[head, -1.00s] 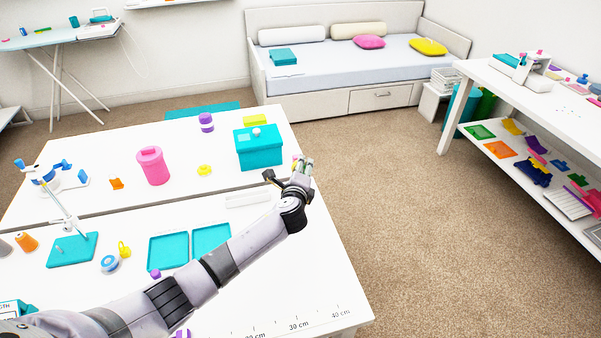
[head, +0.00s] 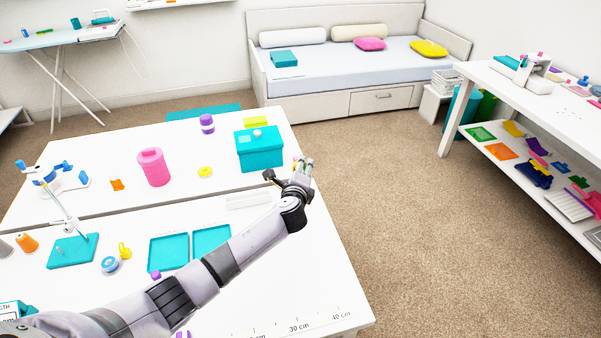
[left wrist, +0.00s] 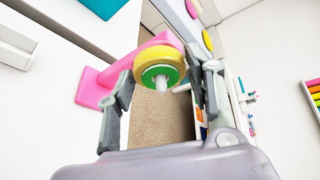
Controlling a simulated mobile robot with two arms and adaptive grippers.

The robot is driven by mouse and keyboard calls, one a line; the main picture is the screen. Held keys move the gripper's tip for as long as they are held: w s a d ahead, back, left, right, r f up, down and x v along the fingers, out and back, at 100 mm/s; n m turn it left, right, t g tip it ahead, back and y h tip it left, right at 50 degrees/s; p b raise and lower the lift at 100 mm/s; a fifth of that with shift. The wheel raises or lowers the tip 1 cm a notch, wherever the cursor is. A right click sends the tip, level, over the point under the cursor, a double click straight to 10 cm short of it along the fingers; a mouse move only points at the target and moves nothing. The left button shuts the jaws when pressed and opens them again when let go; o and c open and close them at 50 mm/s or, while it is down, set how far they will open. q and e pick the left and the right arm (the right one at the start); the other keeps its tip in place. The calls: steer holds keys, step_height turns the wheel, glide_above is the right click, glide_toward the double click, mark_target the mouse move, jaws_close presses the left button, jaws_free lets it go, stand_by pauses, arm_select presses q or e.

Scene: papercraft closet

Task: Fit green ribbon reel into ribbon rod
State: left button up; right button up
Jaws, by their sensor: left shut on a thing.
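My left gripper (head: 303,165) is at the far right end of the white table, beside the teal box. In the left wrist view its fingers (left wrist: 163,85) stand on either side of a round reel with a green face (left wrist: 150,74) and a yellow outer band (left wrist: 174,57). The gripper is shut on this reel. A white rod end (left wrist: 161,83) shows at the reel's centre, towards the camera. A pink stand (left wrist: 91,88) with an arm reaches behind the reel. How far the reel sits along the rod is hidden. My right gripper is not in view.
The teal box (head: 259,153) and a pink canister (head: 153,168) stand on the table (head: 215,185). Open carpet (head: 400,220) is to the right, before a white shelf table (head: 500,80).

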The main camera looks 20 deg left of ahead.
arm_select(q)
steer(key=o, duration=1.2)
steer(key=v, duration=1.2)
steer(key=shift+a, duration=0.1)
